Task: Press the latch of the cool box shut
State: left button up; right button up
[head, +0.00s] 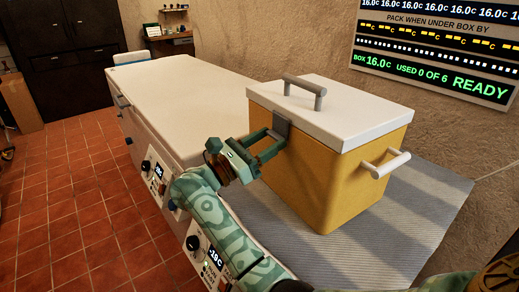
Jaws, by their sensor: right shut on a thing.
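The cool box (315,165) is yellow with a white lid (340,110) that lies on it, and it stands on a grey striped mat. The latch (282,127) is a small grey plate at the lid's edge on the box's left-hand face. My right gripper (272,142) is at the latch from the left, with its two green fingers reaching to it, one above the other. It is shut on the latch, and the fingers partly cover the latch's lower end. I cannot tell whether the latch is fully flat against the box. My left gripper is not in view.
A grey handle (304,88) stands on the lid, and a white side handle (388,164) sticks out at the right. A long white chest (180,95) with dials stands left of the box. The striped mat (425,225) is bare at right. A lit board (440,45) reads READY.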

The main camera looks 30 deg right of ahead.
jog(key=o, duration=1)
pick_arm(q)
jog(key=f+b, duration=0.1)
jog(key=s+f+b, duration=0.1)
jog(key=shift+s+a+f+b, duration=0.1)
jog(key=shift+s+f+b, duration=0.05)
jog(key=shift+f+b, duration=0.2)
pick_arm(e)
jog(key=v, duration=1.6)
jog(key=shift+f, duration=0.25)
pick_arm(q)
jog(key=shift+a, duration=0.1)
pick_arm(e)
jog(key=shift+a, duration=0.1)
